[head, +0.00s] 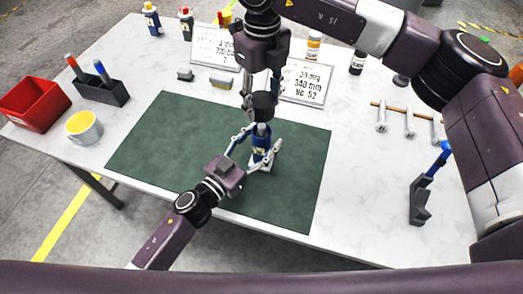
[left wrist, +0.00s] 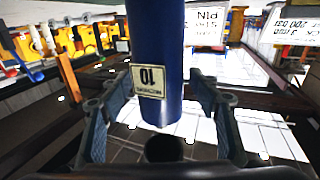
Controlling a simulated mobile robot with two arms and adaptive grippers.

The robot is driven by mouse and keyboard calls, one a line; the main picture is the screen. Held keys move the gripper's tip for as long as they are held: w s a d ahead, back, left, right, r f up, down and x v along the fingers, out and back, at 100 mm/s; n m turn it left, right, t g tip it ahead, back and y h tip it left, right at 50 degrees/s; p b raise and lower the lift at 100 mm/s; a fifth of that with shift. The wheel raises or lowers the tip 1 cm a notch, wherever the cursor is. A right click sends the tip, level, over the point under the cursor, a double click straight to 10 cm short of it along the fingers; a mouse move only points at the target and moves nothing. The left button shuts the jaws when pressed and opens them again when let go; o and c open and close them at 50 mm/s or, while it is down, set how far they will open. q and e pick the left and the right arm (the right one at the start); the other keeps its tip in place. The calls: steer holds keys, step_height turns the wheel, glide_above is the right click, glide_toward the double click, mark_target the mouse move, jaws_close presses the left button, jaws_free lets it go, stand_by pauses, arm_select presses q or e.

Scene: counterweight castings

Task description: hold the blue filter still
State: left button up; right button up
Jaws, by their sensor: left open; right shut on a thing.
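The blue filter (head: 261,143) stands upright on the green mat (head: 190,135), with a pale label on its side. My left gripper (head: 257,148) is open, with one finger on each side of the filter. In the left wrist view, which looks upside down, the filter (left wrist: 153,60) runs between the spread fingers (left wrist: 155,120), with gaps on both sides. My right gripper (head: 262,98) comes down from above and is shut on a dark round thing (head: 264,106) just over the filter's top. I cannot tell whether that thing touches the filter. The filter's foot is partly hidden.
White sign boards (head: 305,82) stand behind the mat. A red bin (head: 33,103), a yellow-and-white cup (head: 83,127) and a dark pen holder (head: 101,91) are at left. A tool rack (head: 408,122) and a dark stand (head: 420,205) are at right. The mat's left half is clear.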

mark_target(262, 126)
arm_select(q)
steer(key=shift+c, duration=0.7)
jaws_close()
arm_select(e)
steer(key=shift+f, duration=2.5)
steer(key=shift+f, duration=0.9)
steer(key=shift+f, duration=0.6)
